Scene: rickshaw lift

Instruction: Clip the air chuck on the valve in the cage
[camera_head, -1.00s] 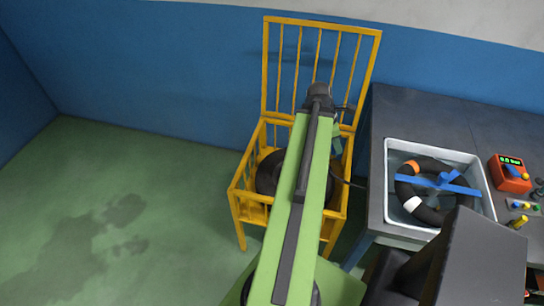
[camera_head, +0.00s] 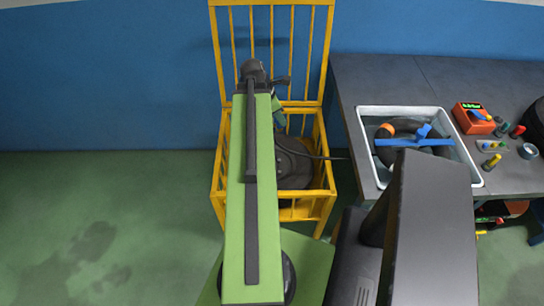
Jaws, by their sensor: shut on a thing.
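The yellow cage (camera_head: 325,192) stands against the blue wall with its barred lid (camera_head: 330,45) open and upright behind it. A dark tyre (camera_head: 295,168) sits inside the cage, partly covered by my arm. The valve cannot be made out. My gripper (camera_head: 279,114) hangs beyond the end of my green arm, over the cage, and is mostly hidden. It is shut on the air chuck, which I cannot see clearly. A thin black hose (camera_head: 325,157) runs from below the gripper over the cage's right side.
A grey bench (camera_head: 375,80) stands to the right. On it are a white water tub (camera_head: 475,170) with a black tube under a blue bar (camera_head: 400,142), a red gauge box (camera_head: 474,118) and several small coloured parts. The green floor at left is clear.

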